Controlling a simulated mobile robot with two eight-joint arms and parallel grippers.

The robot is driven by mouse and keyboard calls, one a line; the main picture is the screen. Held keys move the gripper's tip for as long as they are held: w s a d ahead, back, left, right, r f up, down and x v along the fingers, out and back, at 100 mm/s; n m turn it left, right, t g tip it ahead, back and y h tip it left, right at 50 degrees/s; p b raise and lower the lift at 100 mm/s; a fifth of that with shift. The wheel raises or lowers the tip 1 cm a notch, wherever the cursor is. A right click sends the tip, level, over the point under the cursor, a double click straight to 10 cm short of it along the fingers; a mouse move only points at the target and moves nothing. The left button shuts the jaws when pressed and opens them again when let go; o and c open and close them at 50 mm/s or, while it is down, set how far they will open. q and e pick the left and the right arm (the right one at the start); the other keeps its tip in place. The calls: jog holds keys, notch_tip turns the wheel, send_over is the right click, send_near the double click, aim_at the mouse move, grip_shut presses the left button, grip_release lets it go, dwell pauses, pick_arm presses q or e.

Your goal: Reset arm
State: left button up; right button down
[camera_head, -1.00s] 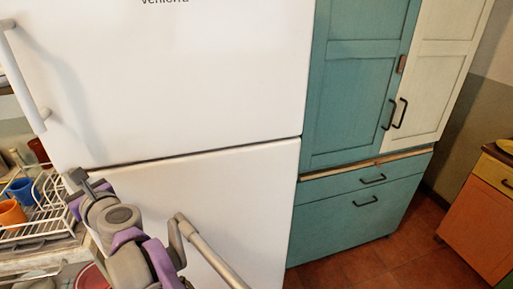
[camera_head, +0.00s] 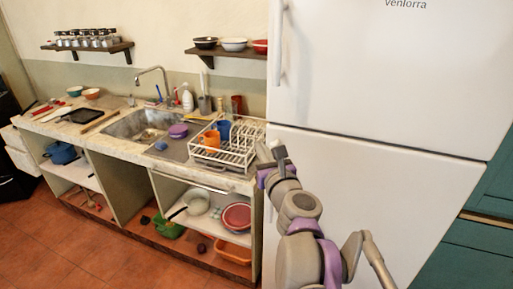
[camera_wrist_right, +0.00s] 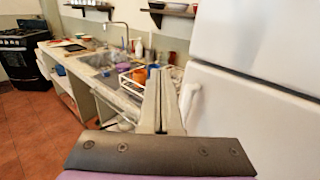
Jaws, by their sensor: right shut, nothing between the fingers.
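My right gripper (camera_head: 277,156) is raised in front of the white fridge (camera_head: 375,95), near its left edge. In the right wrist view its two fingers (camera_wrist_right: 162,75) are together with nothing between them. The right arm comes up from the bottom of the head view and bends at a purple and grey joint. My left gripper is not in view.
A counter (camera_head: 100,133) with a sink (camera_head: 140,124) and a white dish rack (camera_head: 232,150) stands left of the fridge. Wall shelves (camera_head: 90,51) hang above. Open red-tiled floor (camera_head: 60,240) lies at the lower left. A teal cabinet (camera_head: 470,250) is at the right.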

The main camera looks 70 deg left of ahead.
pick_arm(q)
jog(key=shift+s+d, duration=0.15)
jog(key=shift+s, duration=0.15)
pick_arm(e)
jog(key=shift+s+d, duration=0.2)
jog(key=shift+d, duration=0.1)
jog(key=shift+w, duration=0.1)
